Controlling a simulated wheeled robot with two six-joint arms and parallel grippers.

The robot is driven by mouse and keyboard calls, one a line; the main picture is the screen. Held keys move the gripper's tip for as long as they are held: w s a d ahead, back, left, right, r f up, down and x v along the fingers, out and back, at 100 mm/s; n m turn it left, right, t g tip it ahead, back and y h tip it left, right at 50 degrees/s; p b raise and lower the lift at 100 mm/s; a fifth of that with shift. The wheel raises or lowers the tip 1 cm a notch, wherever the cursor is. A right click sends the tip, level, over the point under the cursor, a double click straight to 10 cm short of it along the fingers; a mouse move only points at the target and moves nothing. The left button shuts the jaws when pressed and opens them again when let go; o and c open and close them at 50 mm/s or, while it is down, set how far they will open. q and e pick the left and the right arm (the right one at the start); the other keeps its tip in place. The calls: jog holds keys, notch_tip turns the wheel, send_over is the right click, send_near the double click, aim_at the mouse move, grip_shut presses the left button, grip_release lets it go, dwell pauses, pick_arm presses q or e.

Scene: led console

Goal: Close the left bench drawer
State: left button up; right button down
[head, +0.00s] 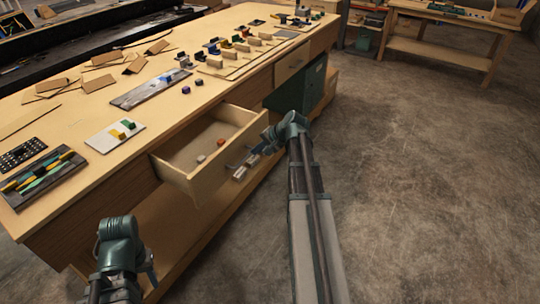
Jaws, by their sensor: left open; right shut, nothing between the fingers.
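The left bench drawer (198,190) is pulled out from the long wooden bench (75,115). A small orange block and a small pale block lie inside it. Its metal handle (240,173) is on the front panel. My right gripper (246,163) is shut and empty, right at the drawer front near the handle. I cannot tell whether it touches. My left gripper (149,268) is open and low at the left, in front of the bench and apart from the drawer. Its fingers are mostly hidden behind its wrist.
The benchtop holds a tool tray (42,178), a board with coloured blocks (115,135) and several cardboard pieces. The concrete floor (430,170) at the right is clear.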

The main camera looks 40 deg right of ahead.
send_over(216, 146)
jog(key=s, duration=0.1)
jog(key=shift+d, duration=0.45)
jog(key=shift+w+a, duration=0.3)
jog(key=shift+w, duration=0.15)
jog(key=shift+s+d+r, duration=0.15)
jog(key=shift+s, duration=0.45)
jog(key=s, duration=0.1)
jog(key=s+d+p, duration=0.1)
jog(key=shift+s+r, duration=0.3)
jog(key=shift+r, duration=0.05)
pick_arm(q)
notch_tip(216, 146, up, 8)
jog(key=d+p, duration=0.1)
jog(key=p, duration=0.6)
jog(key=shift+s+d+r, duration=0.25)
jog(key=shift+s+d, duration=0.05)
jog(key=shift+s, duration=0.05)
pick_arm(e)
jog(key=v, duration=1)
jog(key=shift+d, duration=0.15)
jog(key=shift+f, duration=0.1)
